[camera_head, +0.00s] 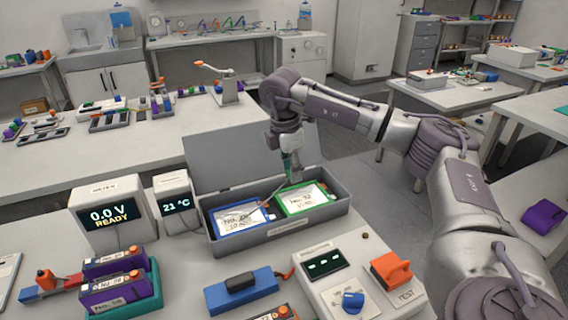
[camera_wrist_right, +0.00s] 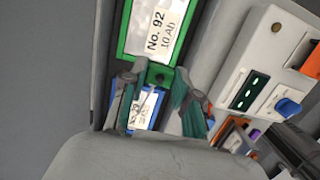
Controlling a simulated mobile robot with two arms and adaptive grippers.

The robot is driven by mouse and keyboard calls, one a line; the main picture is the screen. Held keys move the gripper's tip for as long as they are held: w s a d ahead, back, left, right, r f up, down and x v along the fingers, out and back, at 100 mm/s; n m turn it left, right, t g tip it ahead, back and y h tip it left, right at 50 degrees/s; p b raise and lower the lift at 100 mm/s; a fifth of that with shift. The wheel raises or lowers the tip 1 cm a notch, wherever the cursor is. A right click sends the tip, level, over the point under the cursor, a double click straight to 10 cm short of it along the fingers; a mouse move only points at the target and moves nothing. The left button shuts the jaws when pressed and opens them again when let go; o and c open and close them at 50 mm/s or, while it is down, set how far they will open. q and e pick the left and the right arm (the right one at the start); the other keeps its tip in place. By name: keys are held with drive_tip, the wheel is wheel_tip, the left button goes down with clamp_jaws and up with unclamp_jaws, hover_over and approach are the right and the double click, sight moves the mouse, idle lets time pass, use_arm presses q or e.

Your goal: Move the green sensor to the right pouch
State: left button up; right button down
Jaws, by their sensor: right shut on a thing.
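The right pouch (camera_head: 306,199), green-framed and labelled No. 92, lies in the grey open box (camera_head: 283,235) beside the blue-framed left pouch (camera_head: 240,218). My right gripper (camera_head: 291,172) points down just above the right pouch's far edge. In the wrist view its teal-padded fingers (camera_wrist_right: 158,95) are around a small green block with a dark round spot, which I take as the green sensor (camera_wrist_right: 158,76). It overlaps the green pouch's edge (camera_wrist_right: 132,45) in that view; I cannot tell whether they touch. My left gripper is not in view.
The box's raised lid (camera_head: 235,155) stands behind. A 21 °C display (camera_head: 177,203) and a 0.0 V READY unit (camera_head: 112,215) are left of the box. A control panel with an orange switch (camera_head: 392,270) and blue knob (camera_head: 352,301) is in front right. Purple batteries (camera_head: 113,290) stand front left.

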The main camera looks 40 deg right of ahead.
drive_tip(key=p, duration=0.2)
hover_over(304, 196)
wheel_tip(304, 196, down, 2)
drive_tip(key=shift+a+f+b, duration=0.15)
drive_tip(key=shift+f+b, duration=1.1)
drive_tip(key=shift+f, duration=0.25)
drive_tip(key=shift+a+f+b, duration=0.1)
drive_tip(key=shift+f+b, duration=1.15)
drive_tip(key=shift+f, duration=0.2)
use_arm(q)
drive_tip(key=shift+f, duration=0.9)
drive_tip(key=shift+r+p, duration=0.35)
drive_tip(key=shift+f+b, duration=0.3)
use_arm(e)
drive_tip(key=shift+f, duration=0.6)
drive_tip(key=c, duration=0.8)
unclamp_jaws()
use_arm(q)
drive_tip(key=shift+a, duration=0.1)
use_arm(e)
drive_tip(key=shift+r, duration=0.1)
drive_tip(key=r, duration=0.4)
drive_tip(key=a+r, duration=0.1)
drive_tip(key=r, duration=0.6)
drive_tip(key=shift+w+a+r, duration=0.25)
drive_tip(key=shift+a+r, duration=0.1)
